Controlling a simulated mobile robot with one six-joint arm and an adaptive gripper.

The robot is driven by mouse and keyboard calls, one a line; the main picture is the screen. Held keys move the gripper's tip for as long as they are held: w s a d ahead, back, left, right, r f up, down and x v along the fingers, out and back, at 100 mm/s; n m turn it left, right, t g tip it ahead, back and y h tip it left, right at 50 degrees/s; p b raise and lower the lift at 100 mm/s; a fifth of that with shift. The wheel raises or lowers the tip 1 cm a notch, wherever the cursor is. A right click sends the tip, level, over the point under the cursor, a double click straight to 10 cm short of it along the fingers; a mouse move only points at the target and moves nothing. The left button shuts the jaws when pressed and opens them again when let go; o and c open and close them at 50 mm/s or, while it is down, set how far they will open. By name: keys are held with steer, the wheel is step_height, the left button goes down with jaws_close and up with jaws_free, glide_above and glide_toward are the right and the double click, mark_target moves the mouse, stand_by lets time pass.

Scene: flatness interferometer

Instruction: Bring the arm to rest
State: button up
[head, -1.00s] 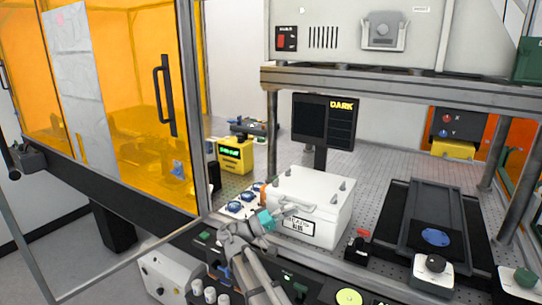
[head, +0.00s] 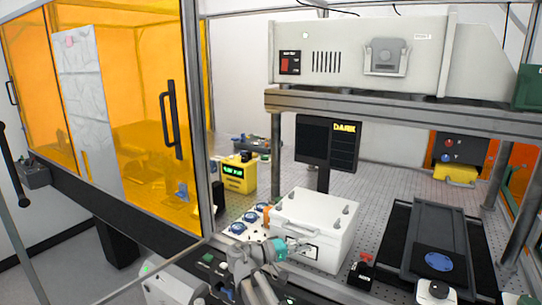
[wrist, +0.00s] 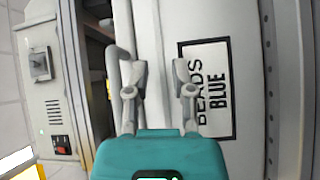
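My gripper (head: 300,244) is in front of the white lidded box (head: 330,212) on the perforated table and hides part of its label. In the wrist view, the fingers of my gripper (wrist: 154,72) are apart with nothing seen between them. The box's pale wall (wrist: 240,70) fills the middle of the wrist view. Its label (wrist: 207,90) reads "BEADS BLUE" and lies just right of the fingers. A pale handle-like bar (wrist: 114,65) shows beside the left finger. I cannot tell whether the fingers touch the box.
A dark monitor (head: 326,143) reading "DARK" stands behind the box. A dark stage with a blue disc (head: 438,262) lies right. Blue round pieces (head: 238,228) sit left of the box. A metal frame shelf (head: 400,98) spans above. An orange-paned enclosure (head: 150,70) stands left.

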steer(key=s+d+g+y+p, duration=0.1)
steer(key=d+p, duration=0.1)
steer(key=s+d+y+p, duration=0.1)
steer(key=d+y+p, duration=0.1)
steer(key=s+d+f+g+y+p, duration=0.1)
steer(key=d+y+p, duration=0.1)
steer(key=d+p, duration=0.1)
steer(key=shift+s+d+g, duration=0.1)
steer(key=shift+s+g, duration=0.2)
steer(key=shift+s, duration=0.1)
steer(key=s+d+y+p, duration=0.1)
steer(key=p, duration=0.1)
steer(key=s+g+y+p, duration=0.1)
steer(key=y+p, duration=0.1)
steer(key=shift+s+d, duration=0.35)
steer(key=shift+d, duration=0.05)
steer(key=s+a+r+m+g+y+p, duration=0.1)
steer(key=s+r+y+p, duration=0.4)
steer(key=s+y+p, duration=0.2)
steer(key=y+p, duration=0.2)
steer(key=p, duration=0.2)
steer(key=shift+s+a+m, duration=0.15)
steer(key=shift+m, duration=0.25)
steer(key=shift+a+r, duration=0.1)
stand_by(0.6)
